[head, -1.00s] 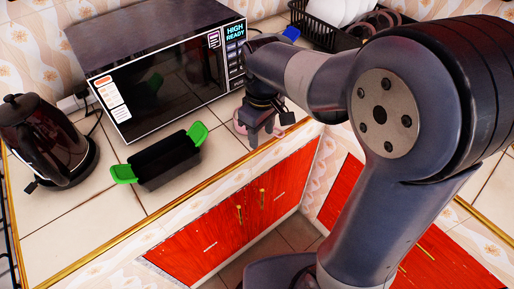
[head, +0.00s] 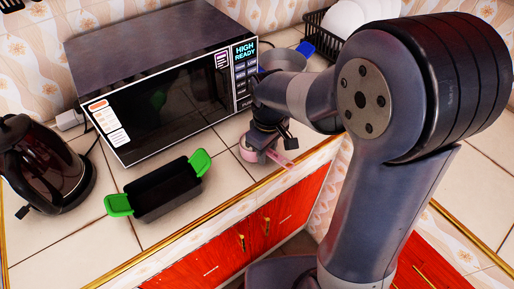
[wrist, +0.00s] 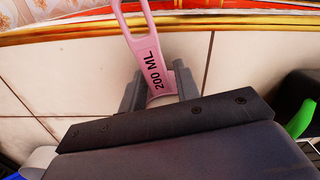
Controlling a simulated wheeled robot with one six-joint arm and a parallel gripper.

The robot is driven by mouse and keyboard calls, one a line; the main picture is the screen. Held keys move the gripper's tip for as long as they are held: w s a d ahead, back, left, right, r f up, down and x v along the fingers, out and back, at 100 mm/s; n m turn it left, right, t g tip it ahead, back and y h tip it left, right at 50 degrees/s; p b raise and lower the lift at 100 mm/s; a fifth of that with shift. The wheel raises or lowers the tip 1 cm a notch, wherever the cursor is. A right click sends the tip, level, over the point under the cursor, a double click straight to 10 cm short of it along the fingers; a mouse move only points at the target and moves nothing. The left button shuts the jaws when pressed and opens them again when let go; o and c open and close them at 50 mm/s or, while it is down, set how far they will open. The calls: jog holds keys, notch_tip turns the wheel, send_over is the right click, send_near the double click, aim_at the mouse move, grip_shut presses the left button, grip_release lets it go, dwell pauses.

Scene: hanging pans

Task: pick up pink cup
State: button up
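The pink cup (head: 247,153) is a small measuring cup on the tiled counter near its front edge, in front of the microwave's right end. Its long flat handle (wrist: 141,30), marked "200 ML", points toward the counter edge. My gripper (head: 262,155) is down at the cup and partly hides it in the head view. In the wrist view my gripper (wrist: 158,92) has its two fingers apart, with the pink cup's handle end between them, nearer the right finger. The cup's bowl is mostly hidden under the gripper.
A black dish with green handles (head: 165,191) stands to the left on the counter. A microwave (head: 165,80) is behind, a dark kettle (head: 42,165) at far left. A pot (head: 283,60) and a dish rack (head: 318,30) are at the back right.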

grip_shut()
jog(key=shift+r, duration=0.15)
dwell(0.4)
jog(key=shift+r, duration=4.8)
